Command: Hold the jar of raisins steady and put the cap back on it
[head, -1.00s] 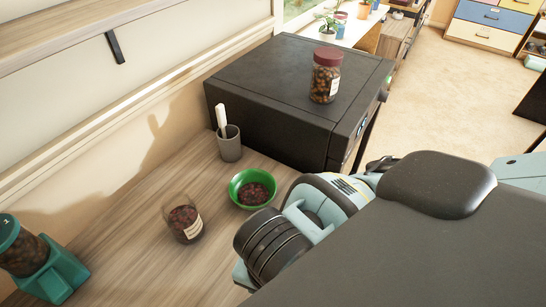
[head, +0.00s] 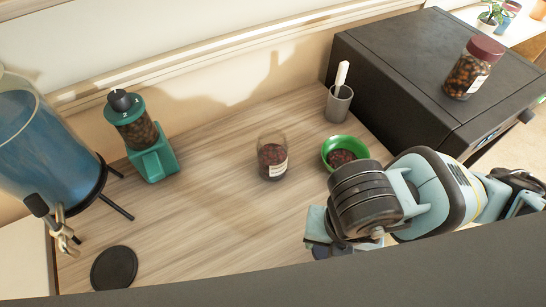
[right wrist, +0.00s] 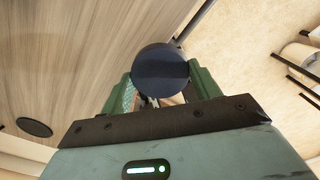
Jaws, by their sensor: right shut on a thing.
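The clear glass jar of raisins (head: 272,160) stands upright and uncapped on the wooden counter, with a white label and dark raisins in its lower part. My right gripper (right wrist: 160,78) is shut on a dark round lid-like thing (right wrist: 160,66), which looks like the cap, in the right wrist view. In the head view the right gripper (head: 322,236) is low in front of the jar and to its right, apart from it. My left gripper is not in view.
A green bowl of raisins (head: 336,143) sits right of the jar, with a grey cup (head: 339,104) behind. A jar with a red lid (head: 471,72) stands on a black box (head: 400,62). A green grinder (head: 150,150), blue container (head: 40,145) and black disc (head: 114,268) are left.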

